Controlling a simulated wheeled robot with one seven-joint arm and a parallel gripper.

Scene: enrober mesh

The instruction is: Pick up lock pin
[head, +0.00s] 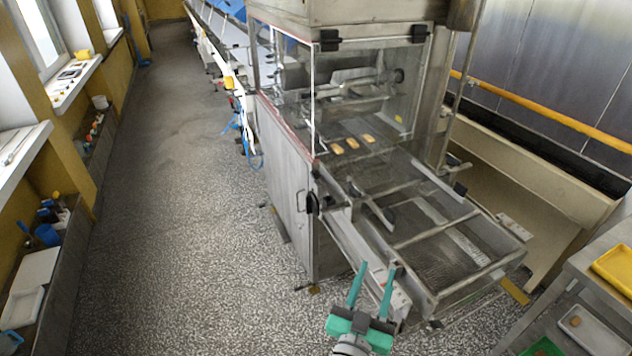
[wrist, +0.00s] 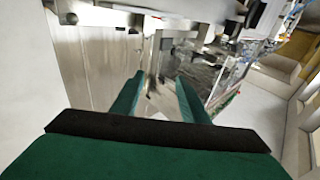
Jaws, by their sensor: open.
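My gripper (head: 374,289) has two green fingers, spread apart with nothing between them. It is in front of the near left side of the enrober machine's mesh conveyor frame (head: 400,243). In the wrist view my gripper (wrist: 160,95) shows its fingers pointing forward at blurred metal parts of the machine. I cannot make out a lock pin for certain in either view; the small fittings along the conveyor's side rail are too small or blurred to tell.
The enrober (head: 290,170) has a clear guard, with several biscuits (head: 352,144) on its mesh. At right a metal table holds a yellow tray (head: 612,268), a pale tray (head: 590,335) and a green tray (head: 543,347). The speckled floor (head: 180,200) at left is clear.

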